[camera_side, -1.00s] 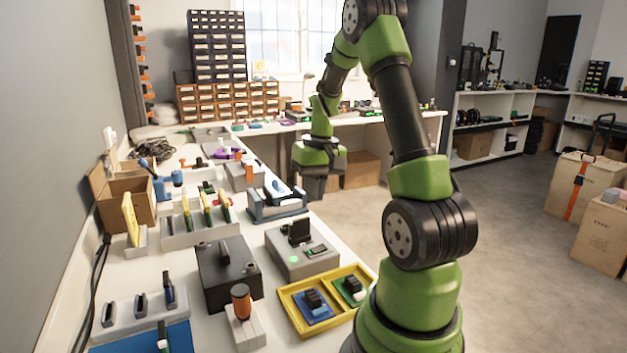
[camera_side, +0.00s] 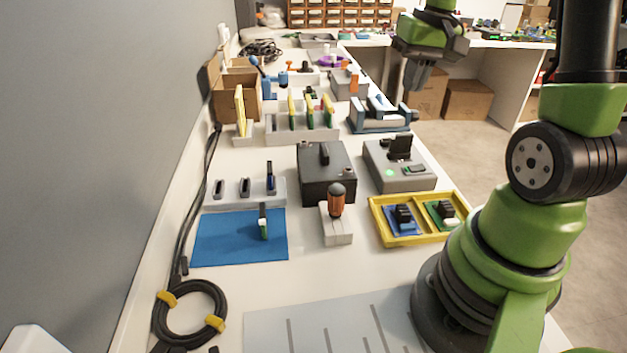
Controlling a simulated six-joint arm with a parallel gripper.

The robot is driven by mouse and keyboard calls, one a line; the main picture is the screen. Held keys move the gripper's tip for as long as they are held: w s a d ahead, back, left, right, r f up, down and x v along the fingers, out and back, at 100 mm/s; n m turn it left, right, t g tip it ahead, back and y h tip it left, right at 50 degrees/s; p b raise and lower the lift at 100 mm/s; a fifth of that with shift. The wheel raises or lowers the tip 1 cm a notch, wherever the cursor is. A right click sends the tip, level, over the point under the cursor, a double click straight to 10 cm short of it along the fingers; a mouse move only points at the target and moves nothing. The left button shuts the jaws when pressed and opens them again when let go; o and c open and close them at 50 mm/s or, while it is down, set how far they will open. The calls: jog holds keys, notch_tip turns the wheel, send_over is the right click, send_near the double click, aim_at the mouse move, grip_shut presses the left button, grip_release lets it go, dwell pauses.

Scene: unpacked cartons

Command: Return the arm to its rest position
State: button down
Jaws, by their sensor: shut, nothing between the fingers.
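My gripper (camera_side: 418,78) hangs at the upper middle right of the side view, fingers pointing down. It is shut and empty. It shows just above and to the right of the blue-grey vise-like fixture (camera_side: 380,118), near the bench's right edge, with cardboard boxes on the floor behind it. It appears apart from everything around it. The upper part of my arm runs out of the top of the picture.
The white bench (camera_side: 290,278) holds a black box (camera_side: 326,172), a grey tester with a green light (camera_side: 398,170), a yellow tray (camera_side: 458,232), an orange-handled tool (camera_side: 336,200) and a blue mat (camera_side: 222,238). A coiled black cable (camera_side: 158,320) lies front left. Floor right of the bench is open.

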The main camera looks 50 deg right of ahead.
jog(key=s+a+r+n+t, duration=0.2)
jog(key=s+a+r, duration=0.1)
jog(key=a, duration=0.7)
jog(key=s+a+r+n+t+y, duration=0.1)
jog(key=s+a+r+n+t, duration=0.1)
jog(key=a, duration=0.8)
notch_tip(320, 180, up, 3)
jog(key=s+t, duration=0.1)
jog(key=s, duration=0.1)
jog(key=shift+s+a+y, duration=0.2)
jog(key=shift+s+y, duration=0.1)
